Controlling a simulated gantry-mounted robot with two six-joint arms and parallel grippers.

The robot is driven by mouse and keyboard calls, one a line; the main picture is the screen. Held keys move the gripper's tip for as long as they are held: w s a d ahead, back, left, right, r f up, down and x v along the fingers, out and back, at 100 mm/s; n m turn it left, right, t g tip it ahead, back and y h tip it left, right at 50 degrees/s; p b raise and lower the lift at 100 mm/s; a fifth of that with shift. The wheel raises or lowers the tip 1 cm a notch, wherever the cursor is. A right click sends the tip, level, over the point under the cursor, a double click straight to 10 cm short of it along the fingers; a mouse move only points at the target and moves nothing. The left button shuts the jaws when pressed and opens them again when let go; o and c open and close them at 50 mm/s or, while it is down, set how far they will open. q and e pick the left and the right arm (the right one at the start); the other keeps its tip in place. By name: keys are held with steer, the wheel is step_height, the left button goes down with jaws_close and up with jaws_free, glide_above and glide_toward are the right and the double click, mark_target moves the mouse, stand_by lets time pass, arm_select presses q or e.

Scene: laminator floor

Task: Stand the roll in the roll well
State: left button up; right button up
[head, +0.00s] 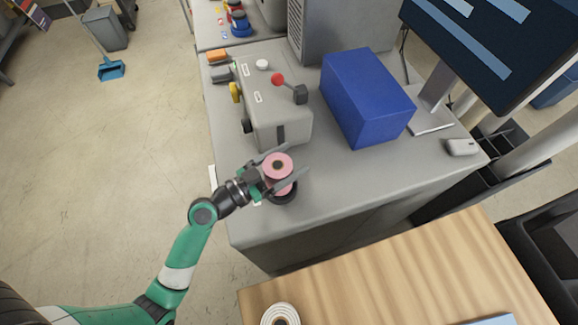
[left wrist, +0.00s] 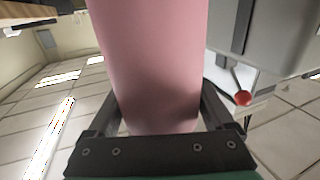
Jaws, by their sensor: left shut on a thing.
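The pink roll (head: 278,166) stands upright at the front of the grey counter, its top end with a dark core hole facing up. My left gripper (head: 276,176) is shut on it, a finger on each side. The pink side of the roll (left wrist: 152,65) fills the middle of the left wrist view between the fingers. The roll well, a dark round ring (head: 287,199), shows directly below the roll, partly hidden by the roll and gripper. I cannot tell whether the roll's lower end is inside the ring or just above it. My right gripper is not in view.
A grey machine (head: 280,122) with a red-knobbed lever (head: 279,79) stands just behind the roll. A blue box (head: 367,97) stands to its right. The counter's front right is clear. A wooden table (head: 420,275) in front holds another roll (head: 280,315).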

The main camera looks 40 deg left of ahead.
arm_select(q)
steer(key=shift+w+a+f+b, duration=0.15)
steer(key=shift+f+b, duration=0.1)
steer(key=shift+f, duration=0.65)
steer(key=shift+w+d+f+b, duration=0.1)
steer(key=shift+f+b, duration=0.1)
steer(key=shift+f, duration=0.7)
steer(key=shift+a, duration=0.1)
